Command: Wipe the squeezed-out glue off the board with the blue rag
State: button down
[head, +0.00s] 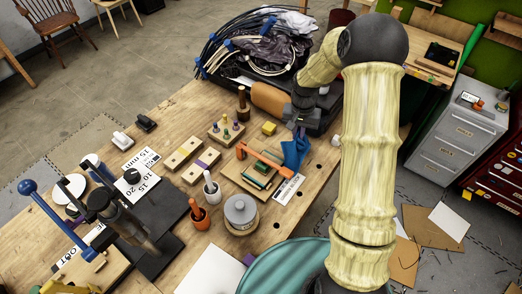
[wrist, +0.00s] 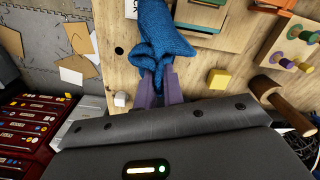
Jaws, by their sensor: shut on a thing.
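The blue rag (head: 296,152) hangs crumpled from my gripper (head: 302,127). In the wrist view, the rag (wrist: 163,35) is pinched between the purple fingertips of my gripper (wrist: 158,88). The wooden board (head: 241,180) lies on the workbench just left of the rag, with an orange clamp (head: 262,161) and green and wooden pieces on it. The rag is at the board's right end; I cannot tell whether it touches the board. In the wrist view, part of the board (wrist: 232,40) shows right of the rag. I cannot make out glue; the rag may hide part of the surface.
A yellow cube (head: 269,128), a peg block (head: 226,130) and a mallet (head: 243,104) stand behind the board. A white cube (head: 336,141) is on the right.

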jog(key=s+a+m+p, duration=0.2)
jog(key=s+a+p, duration=0.2)
jog(key=a+p, duration=0.1)
jog(key=s+a+r+m+p, duration=0.1)
jog(key=s+a+m+p, duration=0.1)
jog(key=s+a+p, duration=0.2)
jog(key=a+p, duration=0.1)
jog(key=a, duration=0.2)
jog(key=shift+s+a+r+m, duration=0.15)
jog(key=shift+a+m, duration=0.15)
jog(key=shift+m, duration=0.1)
notch_tip(320, 180, down, 6)
jog(key=b, duration=0.5)
jog(key=shift+b, duration=0.3)
jog(key=c, duration=0.6)
grip_release()
jog(key=shift+f, duration=0.2)
